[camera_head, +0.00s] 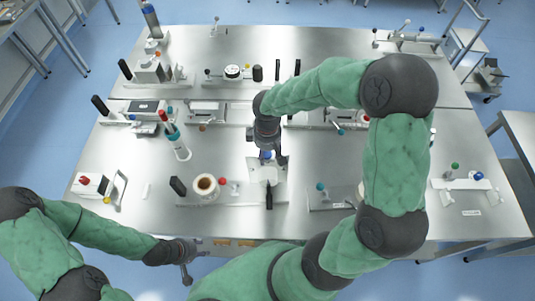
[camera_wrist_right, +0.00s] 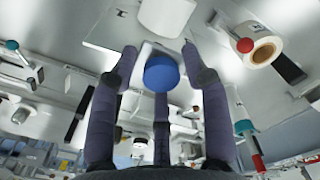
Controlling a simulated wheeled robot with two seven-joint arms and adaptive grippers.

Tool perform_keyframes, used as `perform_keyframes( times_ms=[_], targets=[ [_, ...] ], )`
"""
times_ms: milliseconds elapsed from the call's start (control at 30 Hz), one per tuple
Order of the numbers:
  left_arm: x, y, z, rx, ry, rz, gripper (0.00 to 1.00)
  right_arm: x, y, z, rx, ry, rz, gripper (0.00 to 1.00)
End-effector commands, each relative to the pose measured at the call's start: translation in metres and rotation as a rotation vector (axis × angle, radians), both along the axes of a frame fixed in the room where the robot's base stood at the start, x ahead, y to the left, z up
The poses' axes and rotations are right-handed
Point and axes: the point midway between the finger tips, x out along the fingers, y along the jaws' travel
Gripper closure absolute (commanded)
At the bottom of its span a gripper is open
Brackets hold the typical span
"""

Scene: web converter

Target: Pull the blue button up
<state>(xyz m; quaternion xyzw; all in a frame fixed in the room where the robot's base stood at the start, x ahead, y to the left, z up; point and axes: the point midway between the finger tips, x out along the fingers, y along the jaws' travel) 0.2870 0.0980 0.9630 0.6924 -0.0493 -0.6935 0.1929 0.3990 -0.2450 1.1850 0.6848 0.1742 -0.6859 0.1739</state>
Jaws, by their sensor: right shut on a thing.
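The blue button (camera_head: 266,155) stands on a white fixture (camera_head: 262,174) near the middle of the table. In the right wrist view, the round blue button (camera_wrist_right: 161,72) shows large between the fingers of my right gripper (camera_wrist_right: 159,62). In the head view, my right gripper (camera_head: 267,157) points down over the fixture and is shut on the blue button. Part of the button is hidden by the fingers. My left gripper (camera_head: 186,274) is low at the table's front edge, away from the button; its finger opening is too small to tell.
A fixture with a tape roll (camera_head: 205,186) and red knob stands left of the button. A fixture with a teal knob (camera_head: 320,187) stands to the right, partly behind my right arm. A red-button box (camera_head: 93,184) is at the far left. Bare table lies between fixtures.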

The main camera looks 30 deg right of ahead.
Motion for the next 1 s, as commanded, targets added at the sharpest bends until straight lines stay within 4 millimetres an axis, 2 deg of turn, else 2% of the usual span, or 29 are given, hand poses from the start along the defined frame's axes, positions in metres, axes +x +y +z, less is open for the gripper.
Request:
perform_keyframes(
  times_ms=[833, 867, 1000],
  targets=[
    [0.0, 0.0, 0.0056, 0.0, 0.0, 0.0, 0.6, 0.0022, -0.0005, 0.0099, 0.0, -0.007, -0.002, 0.84],
    [0.0, 0.0, 0.0056, 0.0, 0.0, 0.0, 0.6, 0.0022, -0.0005, 0.0099, 0.0, -0.007, -0.002, 0.47],
    [0.0, 0.0, 0.0055, 0.0, 0.0, 0.0, 0.6, 0.0016, -0.0003, 0.0092, 0.001, -0.005, -0.001, 0.08]
  ],
)
